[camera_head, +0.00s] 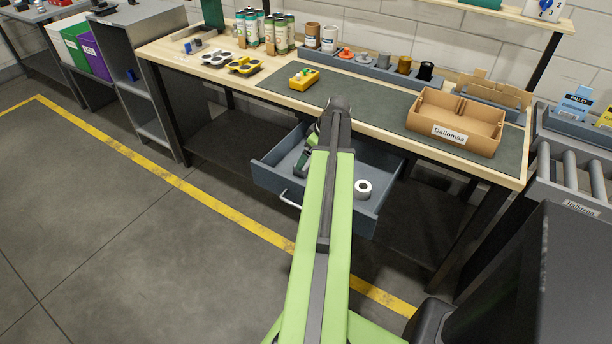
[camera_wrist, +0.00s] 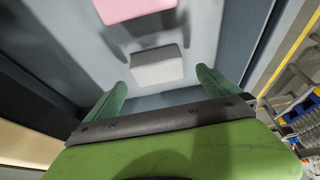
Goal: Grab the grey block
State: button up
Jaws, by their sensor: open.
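In the wrist view, a light grey block (camera_wrist: 157,66) lies flat on the floor of the drawer (camera_wrist: 205,30), just beyond my gripper (camera_wrist: 160,82). The two green fingers are apart, with the block ahead of the gap between them and nothing held. In the head view, my gripper (camera_head: 304,153) reaches down into the open grey drawer (camera_head: 266,175) under the workbench. The grey block cannot be made out there; my arm covers part of the drawer.
A pink block (camera_wrist: 134,8) lies just past the grey one in the wrist view. A white roll (camera_head: 362,188) is in the drawer's right part. The drawer walls surround my gripper. The workbench (camera_head: 350,110) overhangs behind, carrying a cardboard box (camera_head: 455,132) and a yellow device (camera_head: 304,79).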

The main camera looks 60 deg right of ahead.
jog(key=shift+w+f, duration=0.15)
jog(key=shift+f, duration=0.15)
jog(key=b+x, duration=0.4)
jog(key=x, duration=0.1)
jog(key=shift+d+f+b, duration=0.25)
jog(key=shift+b, duration=0.15)
jog(key=shift+r, duration=0.25)
jog(key=c, duration=1.3)
